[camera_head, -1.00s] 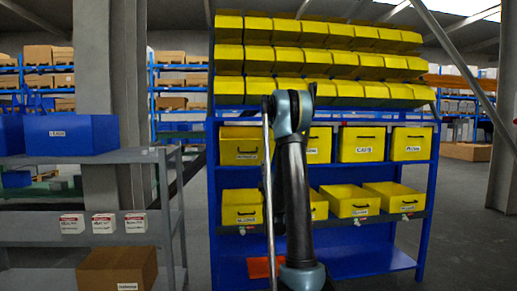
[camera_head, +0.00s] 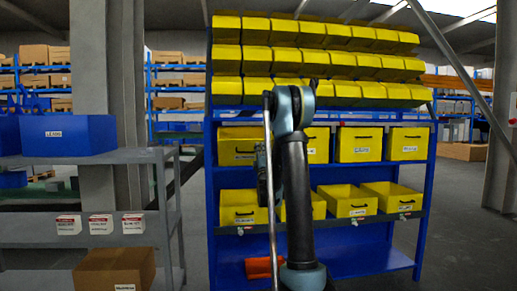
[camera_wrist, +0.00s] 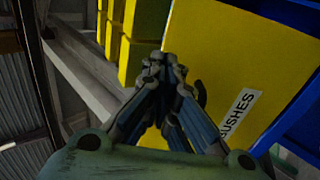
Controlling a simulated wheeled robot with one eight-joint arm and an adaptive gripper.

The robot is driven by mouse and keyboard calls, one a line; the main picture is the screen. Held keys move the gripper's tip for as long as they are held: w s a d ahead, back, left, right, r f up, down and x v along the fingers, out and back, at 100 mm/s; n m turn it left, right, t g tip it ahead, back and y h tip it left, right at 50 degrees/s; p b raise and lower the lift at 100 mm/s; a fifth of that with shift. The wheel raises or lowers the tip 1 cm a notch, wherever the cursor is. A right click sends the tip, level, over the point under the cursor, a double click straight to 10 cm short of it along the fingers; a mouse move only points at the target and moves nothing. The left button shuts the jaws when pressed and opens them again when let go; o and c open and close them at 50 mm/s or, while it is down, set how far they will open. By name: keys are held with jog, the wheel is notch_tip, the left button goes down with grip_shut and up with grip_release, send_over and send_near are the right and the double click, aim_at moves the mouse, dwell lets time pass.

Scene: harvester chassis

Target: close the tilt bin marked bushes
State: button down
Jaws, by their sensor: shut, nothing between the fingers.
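The yellow tilt bin marked BUSHES (camera_wrist: 225,50) fills much of the wrist view. Its white label (camera_wrist: 238,112) reads BUSHES and lies slanted. A dark curved handle (camera_wrist: 201,95) shows beside the label, partly covered by a finger. My gripper (camera_wrist: 170,66) is shut and empty in front of the bin's face, at the handle's left; I cannot tell whether it touches the bin. In the head view my arm hides part of the rack and the bin labels are too small to read, so I cannot tell which bin is the BUSHES one.
The blue rack (camera_head: 428,210) holds two rows of larger yellow bins under rows of small yellow bins (camera_head: 310,60). Several lower bins, such as one at right (camera_head: 392,197), have open tops. A grey shelf (camera_head: 80,158) with a blue bin (camera_head: 68,135) stands at left.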

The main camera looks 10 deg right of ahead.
jog(key=shift+x, duration=1)
